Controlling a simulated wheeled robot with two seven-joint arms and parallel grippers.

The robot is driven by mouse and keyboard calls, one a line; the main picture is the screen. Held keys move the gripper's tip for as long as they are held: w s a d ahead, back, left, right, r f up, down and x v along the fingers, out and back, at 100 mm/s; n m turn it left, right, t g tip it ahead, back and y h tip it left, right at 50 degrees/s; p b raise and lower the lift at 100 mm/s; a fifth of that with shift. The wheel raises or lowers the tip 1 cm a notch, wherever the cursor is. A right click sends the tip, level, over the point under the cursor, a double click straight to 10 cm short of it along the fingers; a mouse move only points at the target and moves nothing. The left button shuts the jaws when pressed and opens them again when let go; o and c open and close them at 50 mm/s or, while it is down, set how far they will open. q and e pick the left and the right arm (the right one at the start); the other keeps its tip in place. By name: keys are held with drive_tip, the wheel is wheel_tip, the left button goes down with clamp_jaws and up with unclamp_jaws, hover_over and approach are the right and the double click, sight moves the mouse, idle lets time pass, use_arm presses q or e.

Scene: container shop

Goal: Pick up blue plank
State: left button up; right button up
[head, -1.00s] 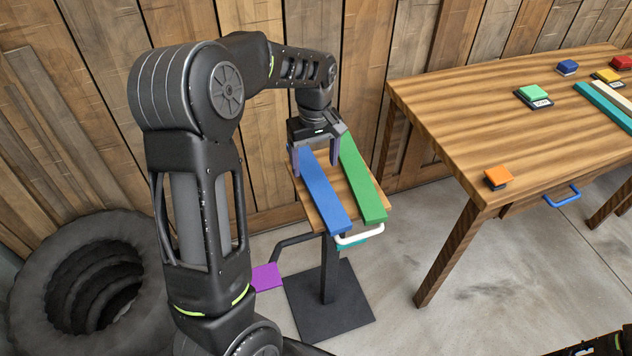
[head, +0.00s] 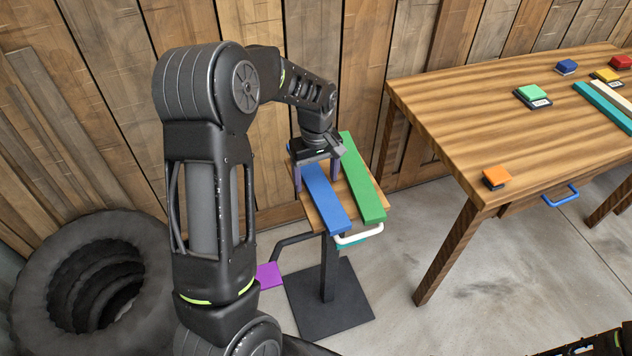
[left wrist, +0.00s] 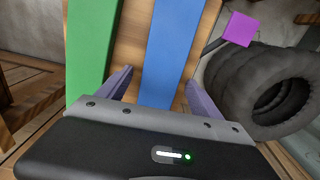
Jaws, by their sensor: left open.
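The blue plank (head: 326,200) lies lengthwise on a small wooden stand (head: 349,199), to the left of the green plank (head: 362,182). My left gripper (head: 317,177) is open over the far part of the blue plank. In the left wrist view the blue plank (left wrist: 171,55) runs between the two open fingers of the left gripper (left wrist: 160,88), with the green plank (left wrist: 92,45) outside them on the left. I cannot tell how far the fingertips reach below the plank's top. A right gripper is not identifiable.
A larger wooden table (head: 450,110) with coloured blocks and planks stands to the right. A white handle (head: 358,236) is at the stand's near edge, and a purple pad (head: 268,275) is at lower left. Stacked tyres (head: 90,285) stand at far left.

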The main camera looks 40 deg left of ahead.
sight(316, 180)
use_arm(q)
drive_tip(key=shift+c, duration=0.3)
clamp_jaws()
idle(0.5)
drive_tip(key=shift+r, duration=0.15)
wheel_tip(316, 180, up, 10)
drive_tip(key=shift+b, duration=0.45)
idle(0.4)
